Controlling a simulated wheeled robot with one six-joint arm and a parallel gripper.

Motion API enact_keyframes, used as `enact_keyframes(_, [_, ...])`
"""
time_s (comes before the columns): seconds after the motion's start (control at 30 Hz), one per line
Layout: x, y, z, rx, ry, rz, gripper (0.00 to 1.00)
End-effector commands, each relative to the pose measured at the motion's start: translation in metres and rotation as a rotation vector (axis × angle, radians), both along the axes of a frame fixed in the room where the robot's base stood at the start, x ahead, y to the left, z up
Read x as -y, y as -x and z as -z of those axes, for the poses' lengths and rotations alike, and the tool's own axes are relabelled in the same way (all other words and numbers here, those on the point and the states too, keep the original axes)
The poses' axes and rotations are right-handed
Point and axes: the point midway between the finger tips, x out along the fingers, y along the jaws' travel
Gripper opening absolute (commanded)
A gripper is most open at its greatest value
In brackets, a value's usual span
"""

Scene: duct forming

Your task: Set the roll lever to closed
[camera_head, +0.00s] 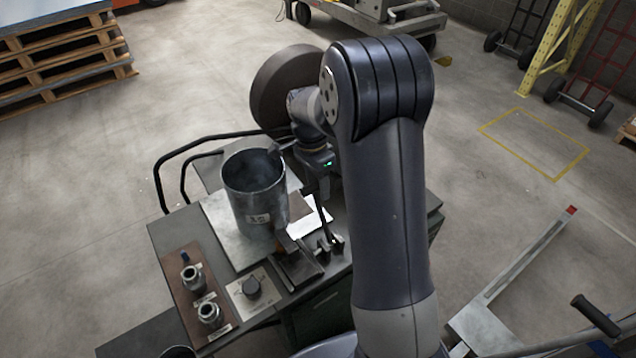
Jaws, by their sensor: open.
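No part is clearly marked as the roll lever, and I cannot tell its setting. Small dark upright levers (330,243) stand at the right of the bench, beside a dark clamp-like block (297,264). A separate bar with a black grip (595,315) is at the lower right. My gripper (322,190) is above the bench, right of a grey metal cylinder (255,205) and close to it in the picture. Its fingers point down and are partly hidden by my arm. It appears open, with nothing seen between the fingers.
The bench (175,235) also holds a brown board (187,272) with two metal fittings and a plate with a dark knob (252,287). A large dark disc (285,85) stands behind my wrist. A long red-tipped bar (530,255) lies right.

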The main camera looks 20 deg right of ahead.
Motion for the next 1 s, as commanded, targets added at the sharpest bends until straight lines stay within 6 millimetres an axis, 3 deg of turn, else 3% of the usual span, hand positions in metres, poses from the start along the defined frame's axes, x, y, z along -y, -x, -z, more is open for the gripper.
enact_keyframes(0.3, [0.0003,0.0007,0.0035,0.0,0.0,0.0,0.41])
enact_keyframes(0.8, [-0.0002,0.0005,0.0032,0.001,-0.001,0.0,0.01])
enact_keyframes(1.0, [-0.0004,0.0007,0.0033,0.0,-0.002,0.0,0.0])
